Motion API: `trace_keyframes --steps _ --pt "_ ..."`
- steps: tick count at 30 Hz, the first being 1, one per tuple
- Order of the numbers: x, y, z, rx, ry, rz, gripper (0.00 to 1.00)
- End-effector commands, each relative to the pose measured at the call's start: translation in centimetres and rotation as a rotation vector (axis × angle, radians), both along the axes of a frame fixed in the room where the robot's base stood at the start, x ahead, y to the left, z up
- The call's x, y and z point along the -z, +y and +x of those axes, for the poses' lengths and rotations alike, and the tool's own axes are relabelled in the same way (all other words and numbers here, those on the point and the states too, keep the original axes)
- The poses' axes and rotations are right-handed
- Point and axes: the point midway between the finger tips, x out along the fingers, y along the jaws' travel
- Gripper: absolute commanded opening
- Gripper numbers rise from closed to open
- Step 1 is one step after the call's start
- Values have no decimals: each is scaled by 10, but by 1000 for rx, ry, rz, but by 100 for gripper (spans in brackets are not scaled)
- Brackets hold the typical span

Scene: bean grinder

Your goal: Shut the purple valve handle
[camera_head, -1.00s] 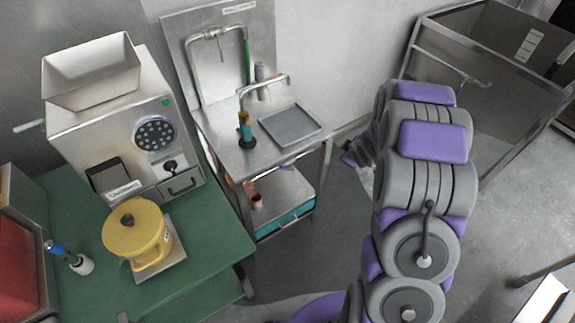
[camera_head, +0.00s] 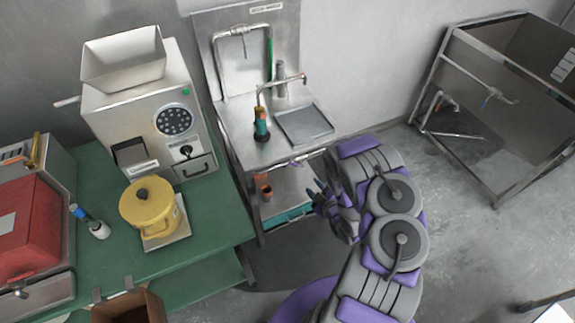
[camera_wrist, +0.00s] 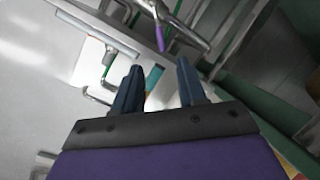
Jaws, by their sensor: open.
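The purple valve handle (camera_head: 297,162) is a small purple lever at the front edge of the steel sink stand (camera_head: 262,155). In the wrist view the purple handle (camera_wrist: 160,38) hangs by a metal pipe (camera_wrist: 182,20), a little beyond my fingertips and near the middle. My gripper (camera_head: 318,196) is open and empty, to the right of and below the handle in the head view. In the wrist view both fingers of my gripper (camera_wrist: 159,68) are spread and apart from the handle.
A green table (camera_head: 205,225) at left holds a grinder (camera_head: 150,110) and a yellow pot (camera_head: 148,207). The sink stand carries a tap, a grey tray (camera_head: 304,124) and a lower shelf. A steel basin (camera_head: 510,115) stands at right. Floor between is clear.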

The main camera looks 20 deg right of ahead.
Motion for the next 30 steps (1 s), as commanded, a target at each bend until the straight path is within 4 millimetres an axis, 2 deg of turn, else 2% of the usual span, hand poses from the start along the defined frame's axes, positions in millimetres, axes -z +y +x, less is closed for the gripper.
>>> trace_keyframes --steps 5,21,30 --pt "5 2 21 -2 -4 -1 41" --pt "32 4 107 -1 -4 1 41" --pt "44 4 145 0 -1 -1 41"
